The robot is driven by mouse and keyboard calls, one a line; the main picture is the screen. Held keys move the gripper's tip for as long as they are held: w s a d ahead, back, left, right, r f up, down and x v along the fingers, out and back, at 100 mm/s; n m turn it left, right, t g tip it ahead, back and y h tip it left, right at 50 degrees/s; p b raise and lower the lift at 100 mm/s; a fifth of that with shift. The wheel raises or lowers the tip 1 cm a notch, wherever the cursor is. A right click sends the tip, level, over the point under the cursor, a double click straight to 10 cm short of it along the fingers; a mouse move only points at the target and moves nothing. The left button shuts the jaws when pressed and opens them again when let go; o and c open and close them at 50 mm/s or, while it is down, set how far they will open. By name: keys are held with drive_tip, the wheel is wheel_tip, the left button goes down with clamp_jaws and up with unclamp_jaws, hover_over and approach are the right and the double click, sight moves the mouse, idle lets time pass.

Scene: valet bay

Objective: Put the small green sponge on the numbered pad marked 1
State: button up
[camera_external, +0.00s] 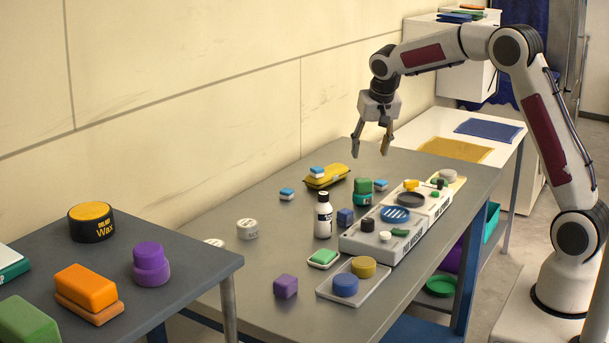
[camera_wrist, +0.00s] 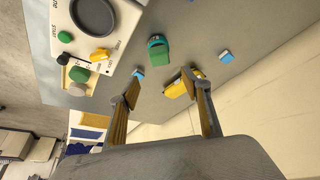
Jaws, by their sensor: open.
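A small green block, likely a sponge, (camera_external: 325,257) lies on a white dish at the front middle of the grey table. A larger green block (camera_external: 27,322) lies on the left table. A green block with a teal band (camera_external: 363,197) stands near the table's middle and shows in the wrist view (camera_wrist: 159,54). I cannot tell a pad marked 1, as no such numeral is readable. My gripper (camera_external: 372,148) is open and empty, above the table's far part; its fingers also show in the wrist view (camera_wrist: 164,87).
A yellow item (camera_external: 327,177) with a blue-and-white block lies below and left of my gripper. A white bottle (camera_external: 323,218) stands mid-table. Yellow (camera_external: 455,149) and blue (camera_external: 487,130) mats lie on the back surface.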

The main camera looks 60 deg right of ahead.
drive_tip(key=s+a+r+n, duration=0.1)
drive_tip(key=s+a+r, duration=0.25)
drive_tip(key=s, duration=0.25)
drive_tip(key=s+a+r+n+t+y, duration=0.1)
drive_tip(key=s+a+r+n, duration=0.1)
drive_tip(key=s+a+r, duration=0.3)
drive_tip(key=s+a+r+n, duration=0.1)
drive_tip(key=s+a, duration=0.2)
drive_tip(key=s, duration=0.4)
drive_tip(key=s+a+f+n+y, duration=0.1)
drive_tip(key=s+a+f+n, duration=0.1)
drive_tip(key=s, duration=0.7)
drive_tip(key=s+a+f+n+t+y, duration=0.1)
drive_tip(key=s+a, duration=0.4)
drive_tip(key=s, duration=0.5)
drive_tip(key=shift+a+f+n, duration=0.15)
drive_tip(key=shift+f+n, duration=0.7)
drive_tip(key=shift+n, duration=0.15)
